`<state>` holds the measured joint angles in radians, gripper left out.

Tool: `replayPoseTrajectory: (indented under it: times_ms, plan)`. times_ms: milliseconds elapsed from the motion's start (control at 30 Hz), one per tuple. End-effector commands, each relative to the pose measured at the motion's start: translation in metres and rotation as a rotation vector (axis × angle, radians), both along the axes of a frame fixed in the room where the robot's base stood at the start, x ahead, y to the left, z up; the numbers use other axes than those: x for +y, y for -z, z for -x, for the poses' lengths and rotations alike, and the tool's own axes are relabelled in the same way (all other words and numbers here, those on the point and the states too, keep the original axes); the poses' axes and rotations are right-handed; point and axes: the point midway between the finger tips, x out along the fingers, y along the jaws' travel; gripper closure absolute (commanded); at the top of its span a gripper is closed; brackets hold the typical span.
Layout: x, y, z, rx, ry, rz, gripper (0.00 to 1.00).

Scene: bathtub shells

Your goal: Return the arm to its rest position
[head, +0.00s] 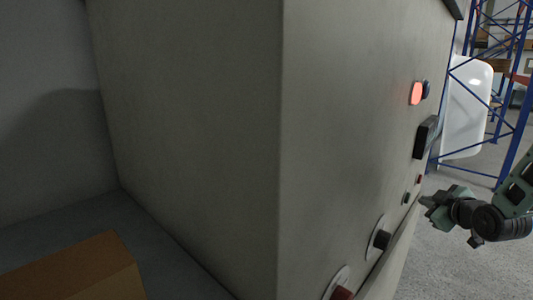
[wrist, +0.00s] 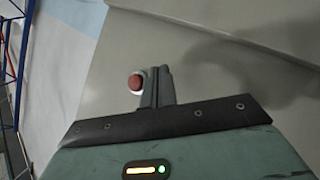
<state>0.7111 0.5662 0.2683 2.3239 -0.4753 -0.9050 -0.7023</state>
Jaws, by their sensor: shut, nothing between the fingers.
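My gripper (head: 427,201) is at the right of the head view, close to the grey machine's panel (head: 350,130), with my arm reaching in from the right edge. In the wrist view my gripper's two dark fingers (wrist: 157,86) lie together, shut with nothing between them. A red button (wrist: 137,82) with a pale rim shows just left of the fingertips. I cannot tell whether the fingers touch the panel.
The panel carries a lit red lamp (head: 416,93), a black box-shaped part (head: 426,137) and a dark knob (head: 381,240). A white shell (head: 467,108) and blue racking (head: 515,120) stand behind. A cardboard box (head: 75,270) is lower left. Grey floor (head: 440,265) shows below my arm.

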Motion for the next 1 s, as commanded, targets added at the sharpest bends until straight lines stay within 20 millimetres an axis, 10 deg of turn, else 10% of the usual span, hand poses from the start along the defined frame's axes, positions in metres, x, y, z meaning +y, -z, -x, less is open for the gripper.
replayPoseTrajectory:
  times_ms: [300,733,1000]
  plan:
    - [0.094,0.007,0.077,0.509,0.206,-0.238,1.0]
    - [0.174,-0.006,0.211,0.936,0.524,-0.493,1.0]
    - [0.282,0.0,0.258,1.087,0.225,-0.3,1.0]
